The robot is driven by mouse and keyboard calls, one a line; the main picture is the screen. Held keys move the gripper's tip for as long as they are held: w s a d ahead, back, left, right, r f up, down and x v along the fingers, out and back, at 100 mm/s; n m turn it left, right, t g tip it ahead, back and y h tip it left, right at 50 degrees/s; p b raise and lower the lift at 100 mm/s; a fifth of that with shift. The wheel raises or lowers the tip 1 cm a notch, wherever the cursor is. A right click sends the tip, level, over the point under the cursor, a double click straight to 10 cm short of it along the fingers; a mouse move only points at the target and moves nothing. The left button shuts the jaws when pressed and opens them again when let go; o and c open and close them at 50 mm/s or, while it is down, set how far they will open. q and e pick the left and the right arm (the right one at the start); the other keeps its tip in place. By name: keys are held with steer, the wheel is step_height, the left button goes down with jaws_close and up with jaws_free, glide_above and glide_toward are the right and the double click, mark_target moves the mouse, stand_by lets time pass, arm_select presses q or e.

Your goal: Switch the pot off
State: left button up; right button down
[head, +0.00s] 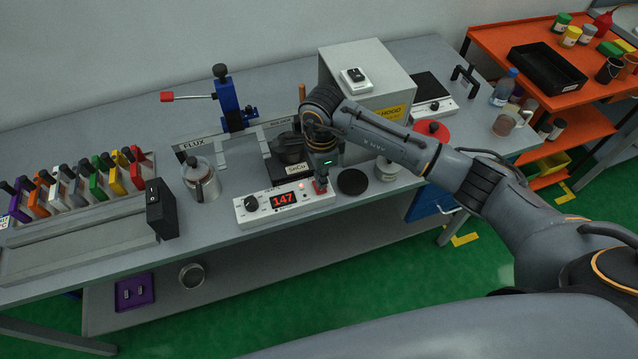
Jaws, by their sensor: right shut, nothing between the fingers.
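The dark solder pot (290,148) sits on a black base labelled SnCu at the middle of the bench. In front of it is a white control box (250,214) with a black knob (251,203) at its left. Its display (283,199) reads 147 in red, and a small red light glows above it. My right gripper (320,186) points down, shut and empty, at the right end of the control box. A small red part shows by its fingertips; I cannot tell whether they touch it. The gripper partly hides that end. My left gripper is not in view.
A metal jug (201,181) stands left of the box. A black disc (352,181) and a white jar (387,169) stand to the right. A grey fume hood box (365,65) with a rocker switch rises behind my arm. The bench (235,245) is bare along its front edge.

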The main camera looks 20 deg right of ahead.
steer(key=shift+f+b, duration=0.95)
steer(key=shift+f, duration=0.05)
stand_by(0.3)
steer(key=shift+r+p, duration=1.85)
steer(key=shift+r, duration=1.7)
